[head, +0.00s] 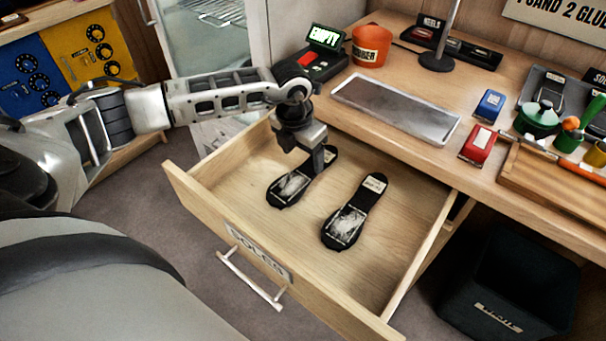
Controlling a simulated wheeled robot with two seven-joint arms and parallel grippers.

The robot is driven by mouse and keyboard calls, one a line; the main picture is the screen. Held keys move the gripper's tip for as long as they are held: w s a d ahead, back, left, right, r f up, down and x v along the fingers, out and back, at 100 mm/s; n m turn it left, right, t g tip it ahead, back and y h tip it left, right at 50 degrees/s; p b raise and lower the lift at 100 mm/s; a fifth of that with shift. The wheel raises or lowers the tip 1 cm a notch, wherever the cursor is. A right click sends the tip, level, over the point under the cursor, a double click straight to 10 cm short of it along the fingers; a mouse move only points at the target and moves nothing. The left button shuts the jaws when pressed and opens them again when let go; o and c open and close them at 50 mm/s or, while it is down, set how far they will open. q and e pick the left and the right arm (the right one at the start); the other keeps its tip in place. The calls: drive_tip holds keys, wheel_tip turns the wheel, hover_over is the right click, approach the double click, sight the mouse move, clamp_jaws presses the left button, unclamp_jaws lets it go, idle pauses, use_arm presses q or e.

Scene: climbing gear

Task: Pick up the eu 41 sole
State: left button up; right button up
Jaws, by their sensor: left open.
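Two black shoe soles lie in the open drawer (235,190), which has a label reading SOLES on its front. The left sole (290,186) and the right sole (345,226) each have a pale patch on the wider near part and a small label at the far end. The labels are too small to read, so I cannot tell which is EU 41. My left gripper (318,163) points down into the drawer at the far half of the left sole, hiding part of it. It is open; I cannot tell whether it touches the sole. My right gripper is out of view.
The workbench above holds a grey metal tray (452,133), a black device with an EMPTY display (325,38), an orange cup (371,46), and blue (489,106) and red (477,146) boxes. A dark bin (510,285) stands below right. The drawer's near-left floor is clear.

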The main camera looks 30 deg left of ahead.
sight(305, 172)
use_arm(q)
drive_tip(key=shift+w+f+p, duration=0.15)
drive_tip(key=shift+w+f, duration=0.05)
drive_tip(key=shift+f, duration=1.15)
drive_tip(key=shift+w+f+p, duration=0.15)
drive_tip(key=shift+w+f, duration=0.05)
drive_tip(key=shift+f, duration=1.15)
drive_tip(key=c, duration=1.2)
